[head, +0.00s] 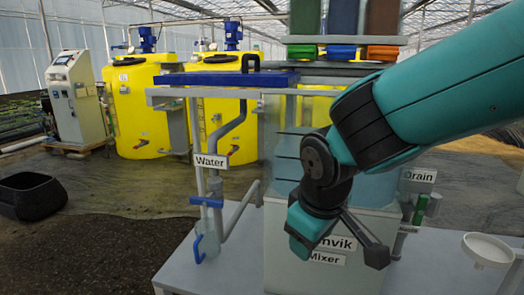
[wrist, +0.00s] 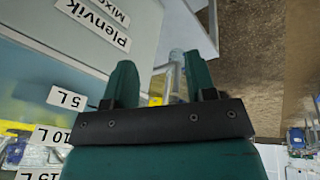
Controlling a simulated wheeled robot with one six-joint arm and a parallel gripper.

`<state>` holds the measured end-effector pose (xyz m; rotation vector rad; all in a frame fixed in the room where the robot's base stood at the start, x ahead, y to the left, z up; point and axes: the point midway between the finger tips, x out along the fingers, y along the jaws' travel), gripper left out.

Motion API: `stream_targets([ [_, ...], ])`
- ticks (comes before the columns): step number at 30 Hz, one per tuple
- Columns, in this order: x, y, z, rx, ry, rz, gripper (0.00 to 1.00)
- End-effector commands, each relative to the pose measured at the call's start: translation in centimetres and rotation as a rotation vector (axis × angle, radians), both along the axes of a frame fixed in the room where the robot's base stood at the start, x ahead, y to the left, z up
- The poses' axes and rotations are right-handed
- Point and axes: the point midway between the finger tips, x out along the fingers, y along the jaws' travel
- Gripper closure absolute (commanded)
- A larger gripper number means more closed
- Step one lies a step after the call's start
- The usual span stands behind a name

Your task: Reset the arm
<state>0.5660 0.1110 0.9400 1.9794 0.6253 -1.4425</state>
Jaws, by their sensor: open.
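My teal and black arm enters the head view from the right and bends down at a black wrist in front of the mixer (head: 283,225). My gripper (head: 305,232) hangs low in front of the mixer's labelled front face and partly covers the label. In the wrist view my gripper (wrist: 160,72) shows two green fingers spread apart with nothing held between them. The "Plenvik Mixer" label (wrist: 92,22) shows upside down at the upper left of the wrist view, beside the left finger.
A "Water" pipe with a blue handle (head: 207,202) stands left of the mixer. A "Drain" label (head: 420,175) and a white funnel dish (head: 487,249) are at the right. Coloured bins (head: 342,17) sit above. A black tub (head: 31,196) lies on the open floor at left.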

Motion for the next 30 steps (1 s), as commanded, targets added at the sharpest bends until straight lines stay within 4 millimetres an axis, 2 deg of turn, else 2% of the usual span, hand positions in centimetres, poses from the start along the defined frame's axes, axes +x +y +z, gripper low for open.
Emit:
stream_targets([
  [1, -1.8, -2.0, 0.8, 0.057, 0.047, -0.033, 0.49],
  [6, -8.5, -5.2, 2.0, 0.211, 0.192, -0.087, 0.49],
  [12, -15.3, -6.7, 2.9, 0.343, 0.307, -0.119, 0.49],
  [14, -17.1, -6.8, 3.5, 0.372, 0.335, -0.123, 0.49],
  [15, -16.7, -6.7, 5.2, 0.366, 0.333, -0.119, 0.49],
  [24, -16.6, -6.6, 12.2, 0.364, 0.332, -0.114, 0.49],
  [27, -16.6, -6.6, 14.4, 0.364, 0.332, -0.114, 0.49],
  [30, -16.6, -6.6, 15.7, 0.363, 0.331, -0.114, 0.49],
])
